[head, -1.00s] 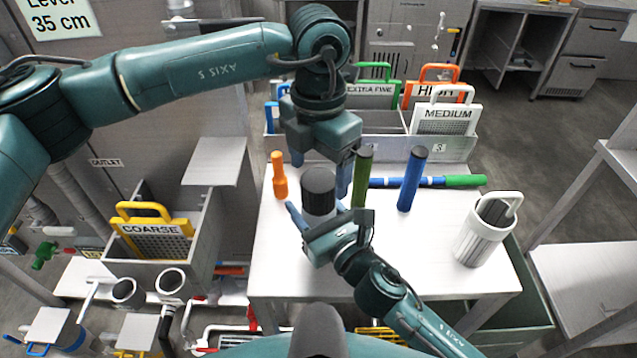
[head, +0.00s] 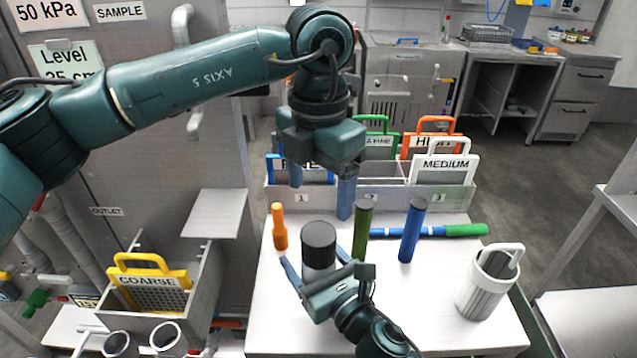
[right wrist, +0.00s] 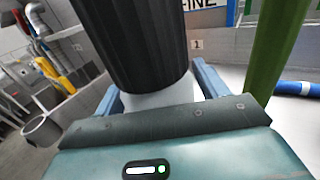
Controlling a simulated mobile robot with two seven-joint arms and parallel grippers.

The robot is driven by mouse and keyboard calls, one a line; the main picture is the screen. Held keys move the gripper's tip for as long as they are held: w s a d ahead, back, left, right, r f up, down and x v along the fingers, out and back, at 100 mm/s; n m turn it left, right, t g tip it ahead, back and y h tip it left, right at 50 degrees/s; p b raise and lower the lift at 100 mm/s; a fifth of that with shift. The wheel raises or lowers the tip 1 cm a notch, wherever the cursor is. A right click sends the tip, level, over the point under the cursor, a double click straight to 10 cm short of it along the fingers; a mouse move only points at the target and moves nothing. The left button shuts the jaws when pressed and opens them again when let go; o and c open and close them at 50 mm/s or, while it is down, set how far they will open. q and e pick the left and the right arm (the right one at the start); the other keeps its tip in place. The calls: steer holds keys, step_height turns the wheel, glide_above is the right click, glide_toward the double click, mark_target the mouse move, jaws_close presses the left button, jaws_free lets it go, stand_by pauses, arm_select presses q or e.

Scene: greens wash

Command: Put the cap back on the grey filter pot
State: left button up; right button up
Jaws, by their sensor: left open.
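The grey filter pot (head: 318,269) stands upright on the white table, with its dark ribbed cap (head: 319,242) on top. In the right wrist view the cap (right wrist: 135,45) fills the upper middle, above the pale pot body (right wrist: 160,95). Whether the cap is fully seated cannot be told. My left gripper (head: 321,198) is open and empty, pointing down above and behind the cap, apart from it. My right gripper (head: 313,258) has its fingers on either side of the pot body; a gap shows at the left finger, so it looks open around the pot.
A green cylinder (head: 362,232), a blue cylinder (head: 412,232) and an orange bottle (head: 279,228) stand close around the pot. A blue-green tube (head: 430,231) lies behind. A white handled canister (head: 488,285) stands at right. A rack (head: 455,197) of labelled screens lines the back.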

steer(key=shift+o, duration=0.6)
steer(key=shift+s, duration=0.1)
arm_select(q)
steer(key=shift+f, duration=0.1)
arm_select(e)
steer(key=shift+s+d+f, duration=0.1)
steer(key=shift+s+d, duration=0.15)
steer(key=shift+s, duration=0.05)
arm_select(q)
step_height(320, 180, down, 2)
steer(key=shift+f+b, duration=0.1)
steer(key=shift+b, duration=1.1)
arm_select(e)
steer(key=v, duration=1.1)
steer(key=shift+s, duration=0.15)
arm_select(q)
steer(key=shift+f, duration=0.1)
arm_select(e)
steer(key=shift+s+d, duration=0.3)
steer(key=shift+s, duration=0.1)
steer(key=shift+s, duration=0.1)
